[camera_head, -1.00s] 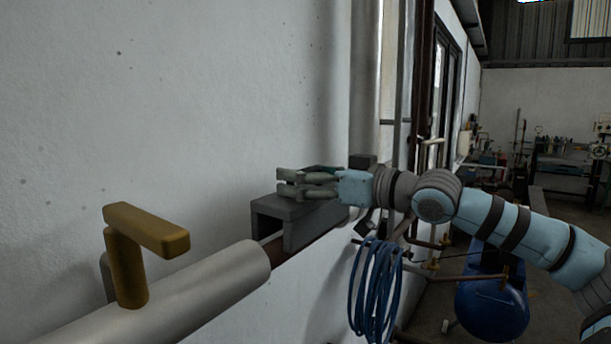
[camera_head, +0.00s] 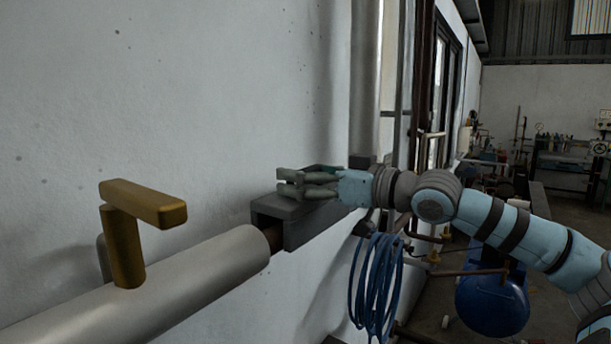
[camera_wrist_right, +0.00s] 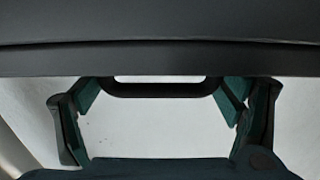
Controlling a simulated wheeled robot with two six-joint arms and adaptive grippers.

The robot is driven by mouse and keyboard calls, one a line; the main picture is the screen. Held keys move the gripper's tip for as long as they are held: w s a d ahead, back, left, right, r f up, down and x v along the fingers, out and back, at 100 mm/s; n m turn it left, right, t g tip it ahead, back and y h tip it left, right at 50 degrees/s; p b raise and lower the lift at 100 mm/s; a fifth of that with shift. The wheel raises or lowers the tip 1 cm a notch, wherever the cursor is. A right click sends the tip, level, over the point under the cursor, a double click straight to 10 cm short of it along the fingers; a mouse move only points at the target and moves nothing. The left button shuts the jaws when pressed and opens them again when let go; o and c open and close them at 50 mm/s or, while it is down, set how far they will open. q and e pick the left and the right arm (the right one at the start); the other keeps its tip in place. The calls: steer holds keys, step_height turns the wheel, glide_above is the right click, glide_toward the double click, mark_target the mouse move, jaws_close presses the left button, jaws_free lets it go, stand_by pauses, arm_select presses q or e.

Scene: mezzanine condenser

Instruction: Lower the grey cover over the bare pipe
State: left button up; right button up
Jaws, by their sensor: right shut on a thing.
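The grey cover (camera_head: 305,222) is a channel with its open side down, in the middle of the head view. It sits around the bare brown pipe (camera_head: 273,240), and its near side wall hides most of that pipe. A short brown piece shows at the cover's near end, beside the light grey pipe sleeve (camera_head: 170,285). My right gripper (camera_head: 290,184) is above the cover, shut on its top handle. In the right wrist view, the dark handle (camera_wrist_right: 160,90) lies between the two fingers, below the cover's dark body (camera_wrist_right: 160,58). Whether the cover rests on the pipe is hidden. My left gripper is out of view.
A yellow valve handle (camera_head: 145,205) rises from the sleeve at the left. The white wall (camera_head: 170,90) is close behind the pipe. A blue hose coil (camera_head: 376,285) hangs below right, near a blue tank (camera_head: 492,303).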

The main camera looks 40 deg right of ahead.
steer(key=shift+f+b, duration=0.8)
steer(key=shift+f, duration=0.2)
steer(key=o, duration=1.8)
steer(key=shift+c, duration=0.2)
